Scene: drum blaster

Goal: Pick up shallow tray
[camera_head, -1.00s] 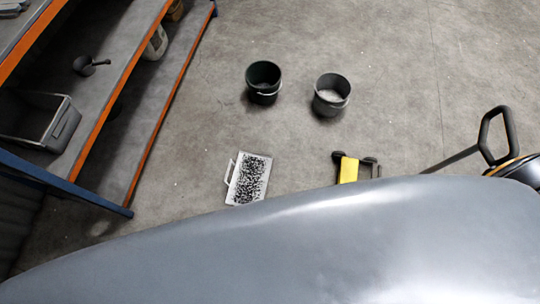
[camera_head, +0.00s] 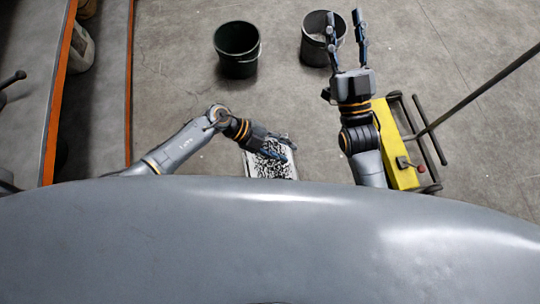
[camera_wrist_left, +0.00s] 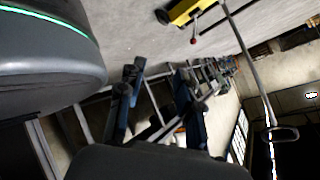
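A shallow white tray (camera_head: 254,167) with a black speckled pattern lies on the concrete floor in the head view, just beyond the edge of my body. My left gripper (camera_head: 288,148) is over the tray in that view and hides part of it. In the left wrist view my left gripper (camera_wrist_left: 158,105) has its fingers apart with nothing held between them; the tray is not recognisable there.
A dark bucket (camera_head: 237,50) and a second bucket (camera_head: 317,50) stand on the floor beyond the tray. A yellow wheeled jack (camera_head: 398,150) with a long handle is at the right. Shelving with an orange edge (camera_head: 56,100) is at the left. Floor between shelving and tray is clear.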

